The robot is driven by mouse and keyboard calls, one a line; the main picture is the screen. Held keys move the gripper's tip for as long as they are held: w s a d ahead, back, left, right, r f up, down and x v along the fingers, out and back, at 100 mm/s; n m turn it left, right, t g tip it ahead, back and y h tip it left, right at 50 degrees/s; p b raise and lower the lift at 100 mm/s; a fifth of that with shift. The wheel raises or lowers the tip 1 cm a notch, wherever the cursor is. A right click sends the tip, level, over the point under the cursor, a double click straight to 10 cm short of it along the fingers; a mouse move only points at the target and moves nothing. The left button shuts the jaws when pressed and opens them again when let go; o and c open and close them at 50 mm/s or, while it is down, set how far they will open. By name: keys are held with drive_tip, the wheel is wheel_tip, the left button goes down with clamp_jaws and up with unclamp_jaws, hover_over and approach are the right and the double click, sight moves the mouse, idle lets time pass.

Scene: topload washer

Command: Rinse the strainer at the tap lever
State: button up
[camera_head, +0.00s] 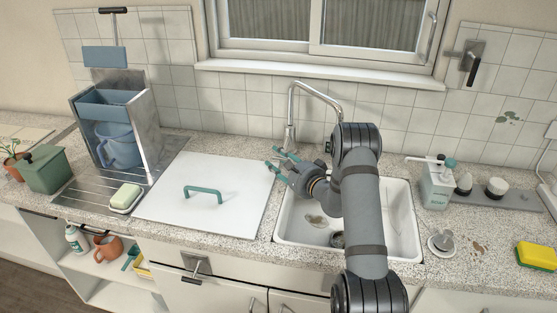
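A small metal strainer-like piece with a knob (441,241) sits on the counter just right of the sink. The white sink basin (400,225) has a dark round drain (337,239) and a brownish patch (316,220) on its floor. A curved metal tap (292,105) rises behind the basin; no water is seen running. A dark lever on a metal plate (471,63) is on the wall at the right; I cannot tell if it works the tap. My gripper (279,161) is open and empty, its teal fingertips near the tap's base, left of my arm. My arm hides part of the basin.
A white lid with a teal handle (203,194) covers the counter left of the sink. A soap bar (125,197) and metal caddy (118,128) are farther left. A soap dispenser (437,185), brown crumbs (479,247) and a yellow sponge (537,255) lie right.

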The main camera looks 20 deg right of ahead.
drive_tip(key=shift+c, duration=1.2)
clamp_jaws()
